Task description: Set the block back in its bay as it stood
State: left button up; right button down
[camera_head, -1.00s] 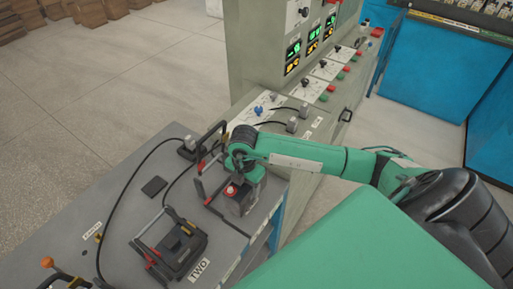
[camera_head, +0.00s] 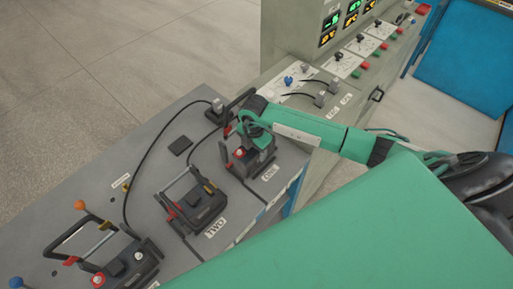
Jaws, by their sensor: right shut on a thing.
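My right gripper (camera_head: 256,143) reaches in from the right over the bay labelled ONE (camera_head: 270,173). It is shut on a dark block (camera_head: 247,164) with a red round cap on its left side. The block is at the bay, beside an upright handle frame with red parts. The gripper hides the block's top, and I cannot tell whether the block is fully seated. My left gripper is not in view.
A dark battery unit with a raised handle (camera_head: 203,206) stands in the bay labelled TWO (camera_head: 215,228). Another unit with an orange knob (camera_head: 122,262) is at the lower left. Black cables cross the grey bench top (camera_head: 150,150). A control cabinet (camera_head: 290,50) stands behind.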

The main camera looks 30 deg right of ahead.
jog(key=shift+w, duration=0.1)
jog(key=shift+c, duration=2.1)
grip_release()
jog(key=shift+r, duration=0.15)
notch_tip(320, 180, up, 6)
jog(key=shift+r+b, duration=0.1)
jog(key=shift+b, duration=0.95)
jog(key=shift+r, duration=0.6)
jog(key=o, duration=0.4)
